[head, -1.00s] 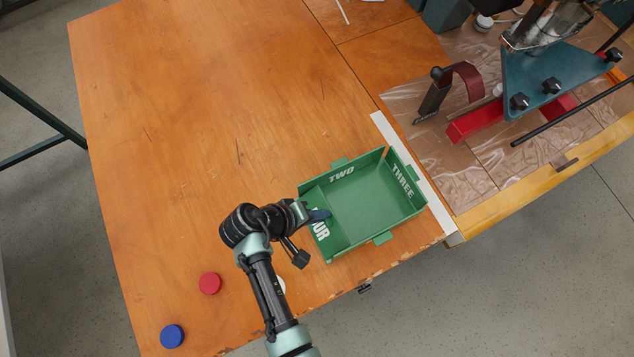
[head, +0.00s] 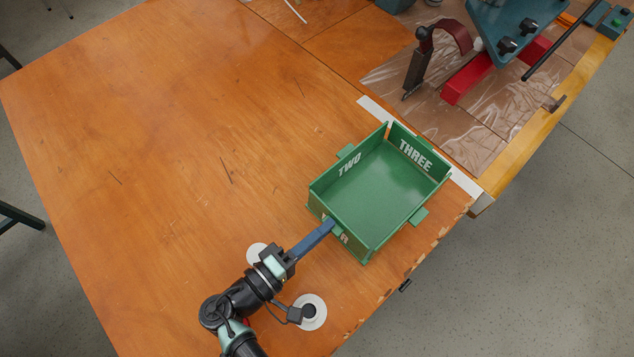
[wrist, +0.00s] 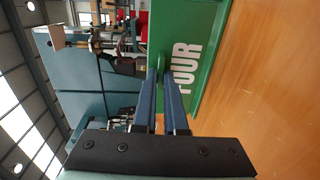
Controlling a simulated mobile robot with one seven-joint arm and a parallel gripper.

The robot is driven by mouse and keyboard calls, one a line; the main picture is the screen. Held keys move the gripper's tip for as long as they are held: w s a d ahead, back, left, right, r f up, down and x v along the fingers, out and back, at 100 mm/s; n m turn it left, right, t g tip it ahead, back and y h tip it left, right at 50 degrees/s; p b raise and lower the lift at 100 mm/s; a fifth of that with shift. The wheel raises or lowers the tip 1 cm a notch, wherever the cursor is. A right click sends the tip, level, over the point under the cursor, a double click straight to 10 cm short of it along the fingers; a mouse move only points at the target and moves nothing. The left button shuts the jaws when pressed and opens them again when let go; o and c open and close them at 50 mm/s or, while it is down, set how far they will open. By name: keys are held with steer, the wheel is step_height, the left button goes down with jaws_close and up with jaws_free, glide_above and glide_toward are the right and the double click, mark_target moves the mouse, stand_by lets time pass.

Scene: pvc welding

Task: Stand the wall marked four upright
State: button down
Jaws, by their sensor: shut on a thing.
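The green box (head: 390,190) lies near the table's front edge, with the wall marked two (head: 348,166) and the wall marked three (head: 416,155) standing up. The wall marked four (head: 358,250) is on the box's near-left side and looks upright or nearly so; its exact tilt is hard to judge. Its white lettering faces outward and is partly covered by my fingers in the head view. The wall also fills the upper middle of the wrist view (wrist: 200,50). My gripper (head: 328,225) is shut on the wall marked four at its tab, its blue fingers either side (wrist: 166,80).
Two white discs (head: 258,252) (head: 318,318) lie on the wooden table (head: 150,150) beside my arm. A red-based machine (head: 468,80) and a dark clamp-like tool (head: 416,65) stand beyond the box. The table left of the box is clear.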

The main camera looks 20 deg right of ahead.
steer(key=shift+s+a+f+h+b, duration=0.1)
steer(key=shift+f+h+b, duration=0.1)
steer(key=shift+h+b, duration=0.45)
steer(key=c, duration=1)
jaws_free()
steer(key=shift+o, duration=0.2)
steer(key=shift+a, duration=0.1)
